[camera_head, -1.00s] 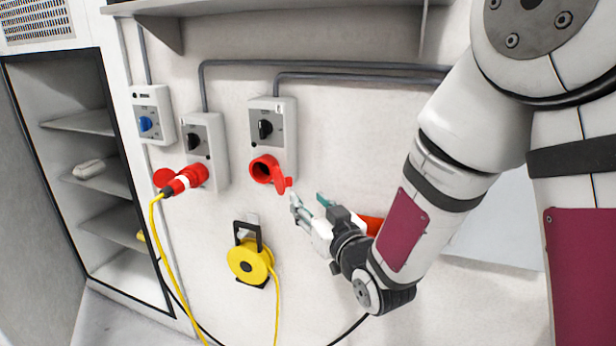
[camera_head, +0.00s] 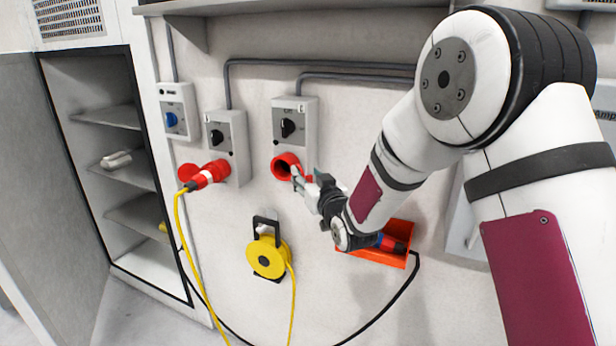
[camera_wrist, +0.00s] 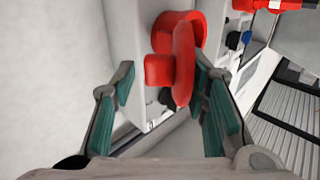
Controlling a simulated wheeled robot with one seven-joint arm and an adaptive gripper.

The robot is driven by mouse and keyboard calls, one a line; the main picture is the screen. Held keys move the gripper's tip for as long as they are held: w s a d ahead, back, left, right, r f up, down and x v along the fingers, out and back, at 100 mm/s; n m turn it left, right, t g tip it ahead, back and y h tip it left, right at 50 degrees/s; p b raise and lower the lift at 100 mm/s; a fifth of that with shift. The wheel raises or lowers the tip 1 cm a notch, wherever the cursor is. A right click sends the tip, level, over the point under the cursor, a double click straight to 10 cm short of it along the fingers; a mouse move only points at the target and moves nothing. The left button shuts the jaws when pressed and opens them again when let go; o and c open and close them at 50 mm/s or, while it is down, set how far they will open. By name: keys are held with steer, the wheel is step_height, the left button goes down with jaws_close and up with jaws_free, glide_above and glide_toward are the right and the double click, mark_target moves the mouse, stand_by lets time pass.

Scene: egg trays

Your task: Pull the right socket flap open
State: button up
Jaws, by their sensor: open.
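The right socket (camera_head: 285,163) is a red round fitting under the grey switch box (camera_head: 294,112), with its dark mouth showing. It also appears in the wrist view (camera_wrist: 178,28). Its red flap (camera_wrist: 184,65) stands out from the socket, swung away from the mouth, and is seen nearly edge-on. My gripper (camera_head: 303,180) is right at the flap in the head view and covers part of it. In the wrist view my gripper (camera_wrist: 168,88) is open, with green-padded fingers on either side of the flap. The right finger is very near it; contact cannot be told.
A second socket to the left holds a red plug (camera_head: 208,174) with a yellow cable. A yellow cable reel (camera_head: 267,258) hangs below. An orange holder (camera_head: 368,252) with a blue and red plug is at lower right. Conduits (camera_head: 340,78) run above.

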jaws_close()
